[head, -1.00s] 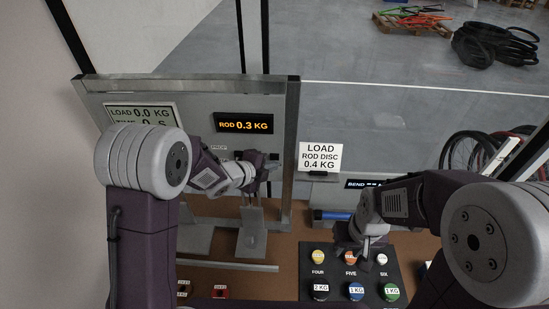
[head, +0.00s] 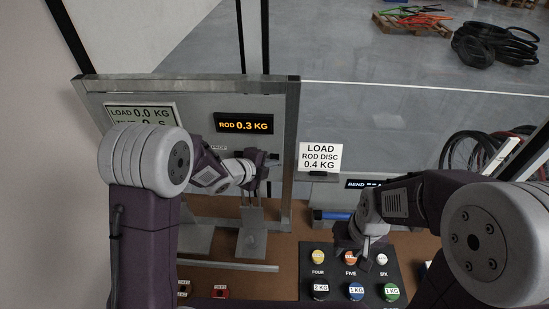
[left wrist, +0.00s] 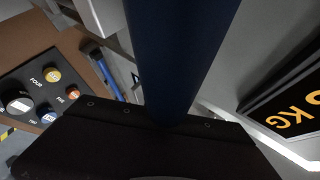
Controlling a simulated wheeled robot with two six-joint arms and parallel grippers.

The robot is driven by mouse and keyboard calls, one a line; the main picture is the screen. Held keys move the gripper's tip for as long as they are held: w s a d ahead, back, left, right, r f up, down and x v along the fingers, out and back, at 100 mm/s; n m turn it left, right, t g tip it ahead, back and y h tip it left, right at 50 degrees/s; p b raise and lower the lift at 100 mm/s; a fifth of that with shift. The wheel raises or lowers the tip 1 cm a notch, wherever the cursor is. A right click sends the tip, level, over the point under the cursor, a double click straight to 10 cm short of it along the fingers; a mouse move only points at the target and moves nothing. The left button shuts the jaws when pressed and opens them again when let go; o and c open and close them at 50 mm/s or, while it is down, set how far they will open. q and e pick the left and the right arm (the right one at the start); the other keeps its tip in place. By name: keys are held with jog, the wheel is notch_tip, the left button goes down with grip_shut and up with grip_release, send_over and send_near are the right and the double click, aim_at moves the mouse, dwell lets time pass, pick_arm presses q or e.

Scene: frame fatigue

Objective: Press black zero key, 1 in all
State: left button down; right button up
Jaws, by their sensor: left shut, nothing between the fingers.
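No black zero key can be made out in the head view; the panel part behind my left gripper is hidden. My left gripper (head: 258,168) is shut and empty. It is in front of the grey frame panel, below the orange-lit display (head: 244,123) reading ROD 0.3 KG. A small label (head: 218,149) sits left of it, partly covered by my arm. In the left wrist view the display (left wrist: 290,95) is at the right, and a dark gripper part fills the middle. My right gripper (head: 366,246) is over the back of the black disc tray; its jaw opening is unclear.
The black tray (head: 335,268) holds several coloured discs and shows in the left wrist view (left wrist: 22,75). A white LOAD ROD DISC 0.4 KG card (head: 320,157) stands right of the frame (head: 292,140). A BEND display (head: 365,184) is partly hidden.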

pick_arm(q)
jog(key=shift+w+d+r, duration=0.1)
jog(key=shift+w+r, duration=0.1)
jog(key=shift+w, duration=0.2)
dwell(1.2)
jog(key=shift+s+f+b, duration=0.3)
jog(key=shift+b, duration=0.05)
jog(key=shift+s+a, duration=0.25)
jog(key=shift+s, duration=0.05)
jog(key=shift+r, duration=0.1)
jog(key=s+b, duration=0.2)
jog(key=s, duration=0.3)
jog(key=shift+s+a, duration=0.1)
